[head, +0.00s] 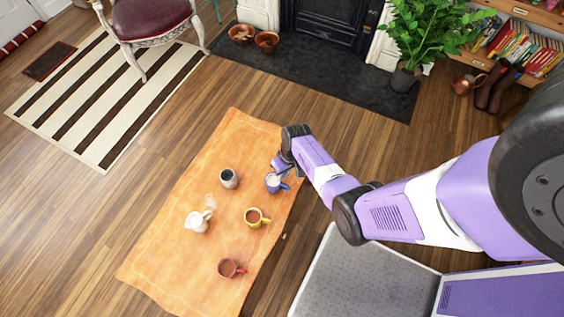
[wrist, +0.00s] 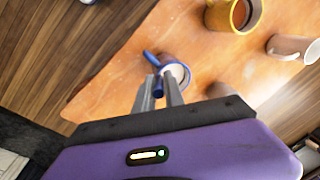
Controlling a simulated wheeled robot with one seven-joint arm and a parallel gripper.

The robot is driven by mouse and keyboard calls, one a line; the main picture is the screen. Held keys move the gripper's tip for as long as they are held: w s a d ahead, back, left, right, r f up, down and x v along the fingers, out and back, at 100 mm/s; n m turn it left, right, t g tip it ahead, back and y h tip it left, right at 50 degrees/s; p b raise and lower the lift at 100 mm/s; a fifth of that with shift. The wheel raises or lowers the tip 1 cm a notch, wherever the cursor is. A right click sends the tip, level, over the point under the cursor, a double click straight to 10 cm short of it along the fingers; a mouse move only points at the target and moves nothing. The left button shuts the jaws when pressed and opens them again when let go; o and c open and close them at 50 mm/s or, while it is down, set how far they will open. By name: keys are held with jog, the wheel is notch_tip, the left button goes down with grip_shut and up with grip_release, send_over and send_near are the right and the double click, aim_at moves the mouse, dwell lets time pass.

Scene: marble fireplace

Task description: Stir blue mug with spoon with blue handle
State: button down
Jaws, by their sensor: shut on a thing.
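The blue mug (head: 274,187) stands upright near the right edge of the orange cloth. It also shows just beyond my fingertips in the wrist view (wrist: 179,72), with a pale inside and a blue handle to its left. My gripper (head: 283,167) is over the far side of the mug, pointing down. In the wrist view my two fingers (wrist: 159,88) are close together at the mug's rim. They are shut on the spoon with the blue handle, which is mostly hidden between them. I cannot tell how deep its end sits in the mug.
A grey cup (head: 229,179), a yellow mug (head: 253,217), a white pitcher (head: 197,221) and a red mug (head: 228,268) stand on the orange cloth (head: 175,262). A grey upholstered seat (head: 350,280) is at the lower right. The cloth's far end is bare.

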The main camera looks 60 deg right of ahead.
jog(key=shift+s+d+r+p, duration=0.1)
jog(key=shift+r+p, duration=0.45)
jog(key=shift+r, duration=0.2)
jog(key=shift+s+d+r+p, duration=0.1)
jog(key=shift+r+p, duration=0.45)
jog(key=shift+r, duration=0.15)
jog(key=shift+s+d+r, duration=0.1)
jog(key=shift+s+r, duration=0.1)
jog(key=shift+r, duration=0.85)
jog(key=shift+s+d+r, duration=0.1)
jog(key=shift+s+r, duration=0.05)
jog(key=shift+r, duration=1)
jog(key=shift+r, duration=2)
jog(key=shift+s+d, duration=0.1)
